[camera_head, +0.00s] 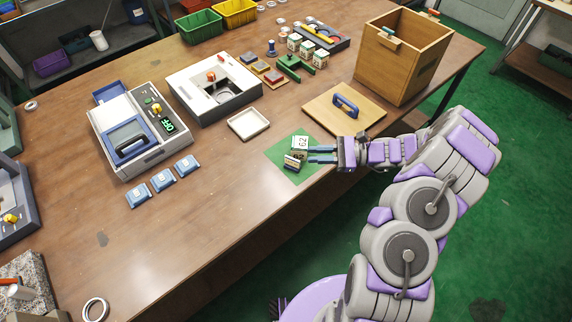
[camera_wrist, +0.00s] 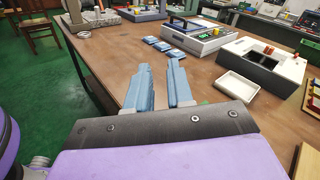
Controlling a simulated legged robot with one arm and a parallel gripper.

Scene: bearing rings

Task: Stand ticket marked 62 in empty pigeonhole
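A white ticket marked 62 (camera_head: 301,142) stands at the back of a green mat (camera_head: 298,178) near the table's front edge. A small dark and tan holder (camera_head: 294,161) sits just in front of it on the mat; its slots are too small to make out. My gripper (camera_head: 311,154) reaches in from the right, its two blue fingertips close to the ticket and holder. In the wrist view the fingers (camera_wrist: 160,84) are apart with bare table showing between them. The ticket and holder do not show there. I cannot pick out an empty pigeonhole for certain.
A shallow white tray (camera_head: 235,126) lies left of the mat. A wooden board with a blue handle (camera_head: 346,105) and a tall wooden box (camera_head: 424,78) stand behind my gripper. Several blue blocks (camera_head: 163,180) lie left. The table's front left area is mostly clear.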

